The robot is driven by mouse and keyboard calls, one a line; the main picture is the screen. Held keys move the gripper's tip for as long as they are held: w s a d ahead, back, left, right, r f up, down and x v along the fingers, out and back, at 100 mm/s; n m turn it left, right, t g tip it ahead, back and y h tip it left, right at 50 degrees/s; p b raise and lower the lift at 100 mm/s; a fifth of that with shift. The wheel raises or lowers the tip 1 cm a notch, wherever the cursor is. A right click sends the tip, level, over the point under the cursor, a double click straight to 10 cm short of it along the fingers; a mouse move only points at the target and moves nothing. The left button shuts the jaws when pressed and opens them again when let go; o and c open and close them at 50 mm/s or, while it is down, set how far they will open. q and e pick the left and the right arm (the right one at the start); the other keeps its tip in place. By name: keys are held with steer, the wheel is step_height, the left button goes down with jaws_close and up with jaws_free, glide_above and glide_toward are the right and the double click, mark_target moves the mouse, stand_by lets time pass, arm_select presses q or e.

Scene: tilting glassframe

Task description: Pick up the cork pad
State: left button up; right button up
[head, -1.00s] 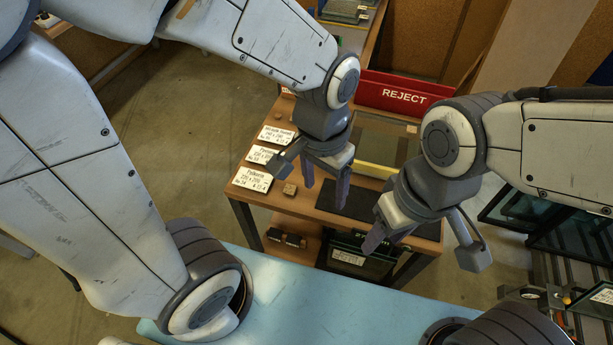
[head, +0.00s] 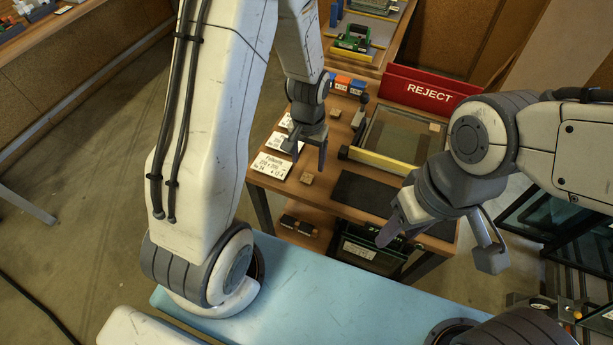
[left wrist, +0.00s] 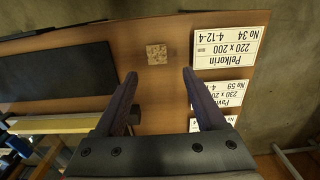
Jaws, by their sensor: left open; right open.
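The cork pad (head: 306,178) is a small speckled tan square lying on the wooden table, just right of the front white label card. It also shows in the left wrist view (left wrist: 157,54), ahead of and between the fingertips. My left gripper (head: 309,160) is open and empty above the table, close to the pad and apart from it. Its two fingers show in the left wrist view (left wrist: 160,75). My right gripper (head: 392,226) is at the table's front right, with nothing seen in it.
White label cards (head: 275,165) lie left of the pad. A dark mat (head: 365,193) lies to its right, with a yellow-edged frame (head: 385,164) behind. Another small tan block (head: 434,127) sits by the frame. A red REJECT bin (head: 430,88) stands at the back.

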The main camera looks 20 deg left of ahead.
mark_target(309, 174)
arm_select(q)
steer(key=shift+s+d+f, duration=0.1)
steer(key=shift+d+f, duration=0.05)
steer(key=shift+f, duration=1.8)
steer(key=shift+f, duration=0.25)
steer(key=shift+c, duration=0.3)
jaws_close()
